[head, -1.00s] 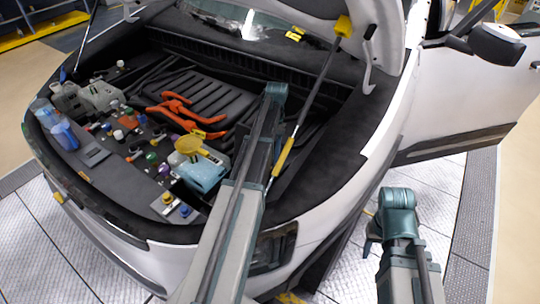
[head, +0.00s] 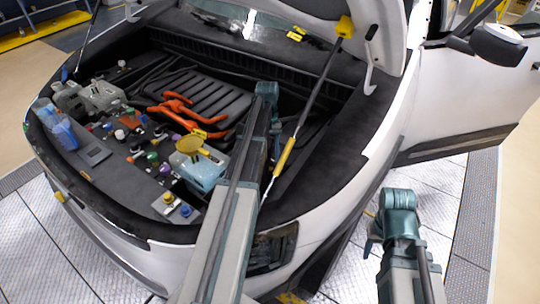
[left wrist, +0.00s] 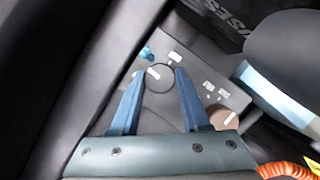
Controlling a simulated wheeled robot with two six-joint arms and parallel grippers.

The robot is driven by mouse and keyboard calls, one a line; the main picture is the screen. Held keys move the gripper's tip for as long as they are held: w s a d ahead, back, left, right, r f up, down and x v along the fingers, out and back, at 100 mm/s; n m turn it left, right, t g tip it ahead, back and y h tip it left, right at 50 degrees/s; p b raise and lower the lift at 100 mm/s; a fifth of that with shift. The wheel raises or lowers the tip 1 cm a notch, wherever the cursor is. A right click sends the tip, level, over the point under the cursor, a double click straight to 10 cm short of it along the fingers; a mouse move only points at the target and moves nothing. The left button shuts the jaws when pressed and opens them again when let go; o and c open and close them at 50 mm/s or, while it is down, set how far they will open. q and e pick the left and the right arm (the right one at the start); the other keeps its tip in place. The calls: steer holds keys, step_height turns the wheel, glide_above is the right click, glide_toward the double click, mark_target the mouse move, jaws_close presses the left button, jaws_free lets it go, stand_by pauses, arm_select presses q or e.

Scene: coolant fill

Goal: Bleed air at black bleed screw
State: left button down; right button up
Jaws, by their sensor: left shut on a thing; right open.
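A round black cap (left wrist: 160,77), which looks like the black bleed screw, sits on a dark grey panel in the left wrist view, with a pale mark on its face. The two blue fingers of my left gripper (left wrist: 160,74) stand on either side of it and are shut on it. In the head view, my left arm reaches over the engine bay and its gripper is hidden behind its own links. My right gripper (head: 371,238) hangs open and empty beside the car's front right corner, partly hidden by its wrist.
A brown cap (left wrist: 223,117) sits right of the black one. A yellow-sleeved prop (head: 284,157) stands right of my left arm.

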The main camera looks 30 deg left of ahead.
arm_select(q)
steer(key=shift+c, duration=1.9)
jaws_free()
steer(key=shift+r, duration=0.1)
steer(key=p+v, duration=1.2)
steer(key=v, duration=0.1)
steer(key=shift+r+p, duration=0.3)
steer(key=shift+p, duration=0.1)
